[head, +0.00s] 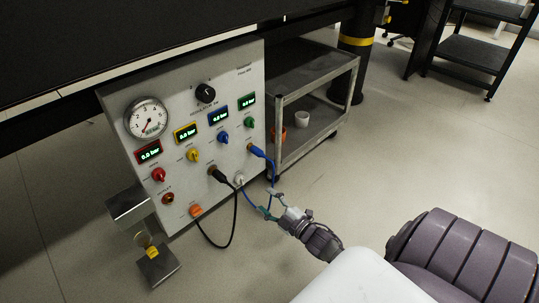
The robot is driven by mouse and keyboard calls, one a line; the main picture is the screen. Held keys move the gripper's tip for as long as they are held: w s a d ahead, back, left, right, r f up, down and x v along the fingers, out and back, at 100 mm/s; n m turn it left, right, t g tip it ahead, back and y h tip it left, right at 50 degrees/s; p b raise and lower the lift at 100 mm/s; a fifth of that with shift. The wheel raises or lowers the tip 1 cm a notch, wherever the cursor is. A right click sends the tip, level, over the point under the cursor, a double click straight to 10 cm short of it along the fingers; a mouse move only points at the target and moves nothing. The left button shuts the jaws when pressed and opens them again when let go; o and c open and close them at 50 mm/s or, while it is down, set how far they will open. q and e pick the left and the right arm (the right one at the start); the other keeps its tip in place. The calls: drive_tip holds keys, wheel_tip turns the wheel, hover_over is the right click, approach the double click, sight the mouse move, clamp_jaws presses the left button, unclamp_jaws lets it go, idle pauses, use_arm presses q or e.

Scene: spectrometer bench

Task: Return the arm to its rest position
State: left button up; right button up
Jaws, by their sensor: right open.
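My right arm comes in from the lower right, and its gripper (270,203) is in front of the lower right part of the control panel (183,108). The gripper is open, with its fingers pointing toward the panel. A blue cable (273,171) hangs from the panel's right side and passes close to the fingers. I cannot tell whether it touches them. My left gripper is not in view.
The panel carries a round gauge (146,118), several coloured knobs and a looping black cable (236,228). A dark tabletop (150,35) overhangs it. A grey cart (312,83) stands to the right, and a small metal stand (157,266) at lower left.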

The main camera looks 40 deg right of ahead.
drive_tip(key=shift+s, duration=0.3)
idle(0.4)
